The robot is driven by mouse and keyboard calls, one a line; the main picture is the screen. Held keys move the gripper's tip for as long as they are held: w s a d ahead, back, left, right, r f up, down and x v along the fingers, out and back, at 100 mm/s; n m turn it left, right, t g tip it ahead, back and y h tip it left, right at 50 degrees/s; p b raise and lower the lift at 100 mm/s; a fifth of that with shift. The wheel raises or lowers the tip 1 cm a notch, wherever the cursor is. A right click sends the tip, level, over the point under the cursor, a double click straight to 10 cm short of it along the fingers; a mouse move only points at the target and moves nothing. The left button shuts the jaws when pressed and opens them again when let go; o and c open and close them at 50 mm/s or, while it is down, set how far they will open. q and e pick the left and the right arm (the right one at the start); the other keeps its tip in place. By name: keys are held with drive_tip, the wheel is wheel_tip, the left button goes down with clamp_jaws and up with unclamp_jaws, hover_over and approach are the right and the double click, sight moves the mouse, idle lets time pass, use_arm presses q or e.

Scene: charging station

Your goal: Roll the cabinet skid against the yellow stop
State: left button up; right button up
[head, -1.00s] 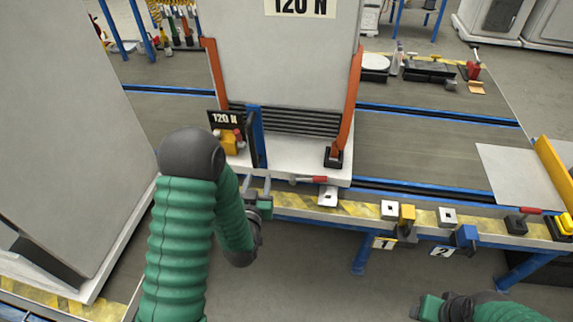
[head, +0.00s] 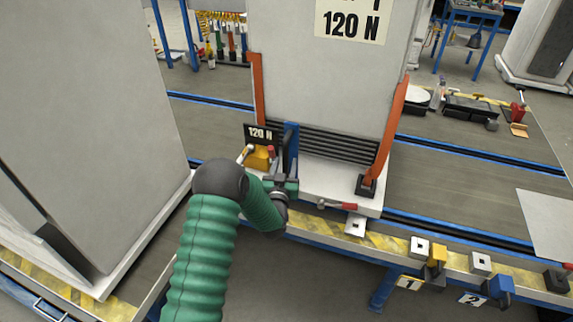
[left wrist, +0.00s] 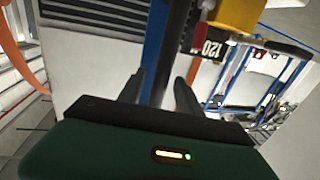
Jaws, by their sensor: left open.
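The white skid (head: 313,180) carries a tall pale cabinet (head: 320,85) marked 120 N, with orange uprights at its sides. A blue upright bar (head: 291,145) stands at the skid's front left, by a yellow block (head: 258,158) and a black 120 N plate (head: 262,135). My left gripper (head: 281,184) is open in front of the bar's lower part. In the left wrist view its fingers (left wrist: 160,95) lie either side of a dark upright post (left wrist: 174,50); contact cannot be told. My right gripper and a yellow stop at the track's end are out of view.
A second large cabinet (head: 85,130) stands close on the left. Blue rails (head: 480,160) run along the deck to the right.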

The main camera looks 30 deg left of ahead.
use_arm(q)
drive_tip(key=shift+w+a+f, duration=0.2)
drive_tip(key=shift+w+a, duration=0.25)
drive_tip(key=shift+a, duration=0.15)
drive_tip(key=shift+d+r, duration=0.2)
drive_tip(key=shift+d, duration=0.2)
drive_tip(key=shift+d+r, duration=0.15)
drive_tip(key=shift+d, duration=0.1)
drive_tip(key=shift+c, duration=1.1)
drive_tip(key=shift+s+d, duration=0.1)
drive_tip(key=c, duration=0.5)
clamp_jaws()
drive_tip(key=shift+s+a, duration=0.1)
drive_tip(key=shift+a, duration=0.25)
drive_tip(key=shift+d, duration=0.15)
